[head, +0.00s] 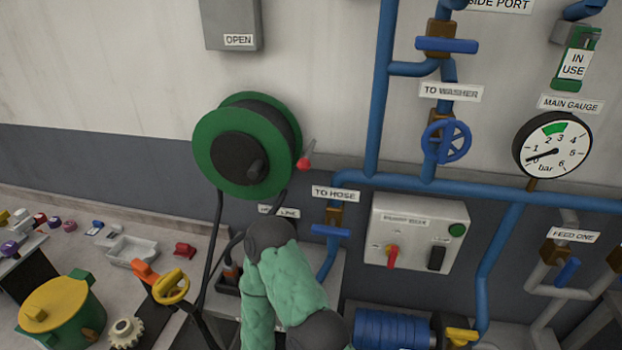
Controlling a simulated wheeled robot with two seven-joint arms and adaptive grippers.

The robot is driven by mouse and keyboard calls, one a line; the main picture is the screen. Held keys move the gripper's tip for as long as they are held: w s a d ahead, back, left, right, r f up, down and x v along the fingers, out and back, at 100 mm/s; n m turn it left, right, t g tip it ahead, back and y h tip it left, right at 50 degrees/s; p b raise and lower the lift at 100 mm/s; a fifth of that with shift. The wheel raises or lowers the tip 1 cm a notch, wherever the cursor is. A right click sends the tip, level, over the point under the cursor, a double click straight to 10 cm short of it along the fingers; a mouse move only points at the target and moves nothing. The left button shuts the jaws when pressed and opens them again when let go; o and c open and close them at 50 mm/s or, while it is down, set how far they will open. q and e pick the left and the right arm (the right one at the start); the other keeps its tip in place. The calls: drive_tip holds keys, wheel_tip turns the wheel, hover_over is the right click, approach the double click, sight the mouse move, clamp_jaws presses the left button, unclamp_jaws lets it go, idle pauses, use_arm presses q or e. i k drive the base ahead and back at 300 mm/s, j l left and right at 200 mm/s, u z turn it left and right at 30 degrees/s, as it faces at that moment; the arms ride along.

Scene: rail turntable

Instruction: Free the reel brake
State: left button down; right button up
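The hose reel (211,140) is a green drum with a dark hub, mounted on the wall left of centre. Black hose hangs down from the reel. A folded arm of mine in a teal sleeve rises from the bottom centre, its dark joint just below the reel and apart from it. Neither gripper is in view. The arm partly hides a label and the fittings behind it.
Blue pipes (376,100) with blue valve handles run right of the reel. A grey power box (411,214) with a red switch and the main gauge (552,147) are farther right. A bench with a green-yellow pot (61,310) and small parts fills the lower left.

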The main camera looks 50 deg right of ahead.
sight(305, 165)
drive_tip(key=z, duration=0.45)
drive_tip(key=j+z, duration=0.15)
drive_tip(key=z, duration=0.7)
drive_tip(key=j+z, duration=0.15)
drive_tip(key=z, duration=0.3)
